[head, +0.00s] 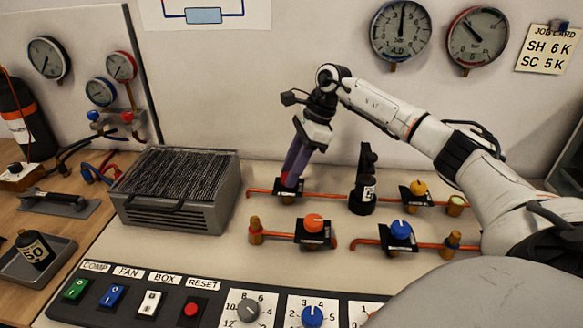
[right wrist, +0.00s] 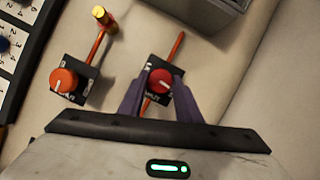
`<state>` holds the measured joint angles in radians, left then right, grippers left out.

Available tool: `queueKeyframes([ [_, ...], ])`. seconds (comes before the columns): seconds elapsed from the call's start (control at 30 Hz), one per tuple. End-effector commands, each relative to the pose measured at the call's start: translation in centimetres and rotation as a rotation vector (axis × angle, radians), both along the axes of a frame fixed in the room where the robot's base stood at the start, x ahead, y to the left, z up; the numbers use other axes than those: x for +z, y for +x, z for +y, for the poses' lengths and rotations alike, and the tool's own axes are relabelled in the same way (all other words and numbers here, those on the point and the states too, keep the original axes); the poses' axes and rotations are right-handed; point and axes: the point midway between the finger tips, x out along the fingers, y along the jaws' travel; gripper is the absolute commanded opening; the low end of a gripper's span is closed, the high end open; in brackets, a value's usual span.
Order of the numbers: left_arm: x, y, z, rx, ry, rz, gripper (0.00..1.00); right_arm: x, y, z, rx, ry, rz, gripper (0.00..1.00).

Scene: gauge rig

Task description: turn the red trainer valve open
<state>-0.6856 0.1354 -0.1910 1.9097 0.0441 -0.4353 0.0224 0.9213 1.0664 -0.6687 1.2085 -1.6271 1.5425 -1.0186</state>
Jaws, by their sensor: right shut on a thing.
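The red trainer valve (right wrist: 159,82) is a round red knob with a pale mark on a dark block, set on an orange pipe. My right gripper (right wrist: 155,88) has its purple fingers on both sides of this knob and is shut on it. In the head view the right gripper (head: 290,184) comes down on the valve on the back pipe, and its fingers hide most of the knob. My left gripper is not in view.
An orange valve (head: 313,223) stands just in front, with a blue valve (head: 401,230) and a yellow valve (head: 418,188) to the right. A black upright fitting (head: 365,185) stands close right of the gripper. A grey finned box (head: 180,188) is to the left.

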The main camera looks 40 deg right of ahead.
Motion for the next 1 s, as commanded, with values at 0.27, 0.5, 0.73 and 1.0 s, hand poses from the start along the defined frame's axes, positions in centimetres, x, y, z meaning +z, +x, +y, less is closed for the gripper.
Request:
queueKeyframes([
  [0.27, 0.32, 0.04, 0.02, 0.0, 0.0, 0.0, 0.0, 0.24, 0.22, -0.06, 0.112, 0.001, -0.006, 0.09],
  [0.5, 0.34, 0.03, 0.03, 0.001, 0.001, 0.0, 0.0, 0.22, 0.25, -0.06, 0.146, -0.001, -0.007, 0.09],
  [0.73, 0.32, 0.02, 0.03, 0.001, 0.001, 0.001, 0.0, 0.2, 0.23, -0.06, 0.149, -0.001, -0.007, 0.09],
  [1.0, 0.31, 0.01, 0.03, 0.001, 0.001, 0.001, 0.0, 0.16, 0.19, -0.07, 0.147, -0.001, -0.005, 0.5],
])
